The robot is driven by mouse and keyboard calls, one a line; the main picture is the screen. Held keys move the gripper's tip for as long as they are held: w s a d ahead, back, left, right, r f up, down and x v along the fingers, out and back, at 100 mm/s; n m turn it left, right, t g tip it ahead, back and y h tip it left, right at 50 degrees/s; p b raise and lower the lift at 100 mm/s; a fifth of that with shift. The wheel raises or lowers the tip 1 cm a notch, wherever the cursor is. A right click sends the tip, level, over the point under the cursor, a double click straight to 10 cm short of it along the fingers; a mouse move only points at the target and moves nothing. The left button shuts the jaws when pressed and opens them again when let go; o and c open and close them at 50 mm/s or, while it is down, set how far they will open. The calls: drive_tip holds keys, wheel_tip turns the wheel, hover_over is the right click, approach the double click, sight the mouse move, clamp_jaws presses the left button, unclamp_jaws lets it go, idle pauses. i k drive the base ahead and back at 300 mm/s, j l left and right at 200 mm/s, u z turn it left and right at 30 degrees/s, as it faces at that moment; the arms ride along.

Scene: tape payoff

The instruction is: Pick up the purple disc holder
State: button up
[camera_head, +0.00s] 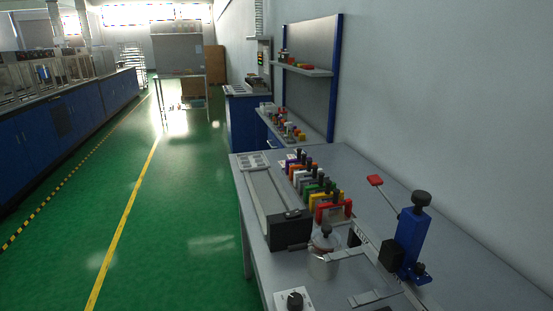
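A row of small coloured disc holders stands on the grey table (373,176) on the right. A small purple holder (293,158) appears at the far end of the row, partly hidden by the nearer ones. Toward me follow an orange holder (303,167), a green one (318,188), a yellow one (325,197) and a red one (335,211), with grey or white pieces among them. My gripper is not in this view.
Left of the row lies a long grey track with a black block (289,230) at its near end. The green floor (180,230) left of the table is clear.

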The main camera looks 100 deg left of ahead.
sight(299, 160)
drive_tip(key=u, duration=2.5)
drive_tip(key=z, duration=1.65)
drive_tip(key=u, duration=1.65)
drive_tip(key=i+j+u, duration=0.1)
drive_tip(key=i, duration=0.35)
drive_tip(key=i+j, duration=0.3)
drive_tip(key=i, duration=0.2)
drive_tip(key=i+j+u, duration=0.15)
drive_tip(key=i, duration=0.35)
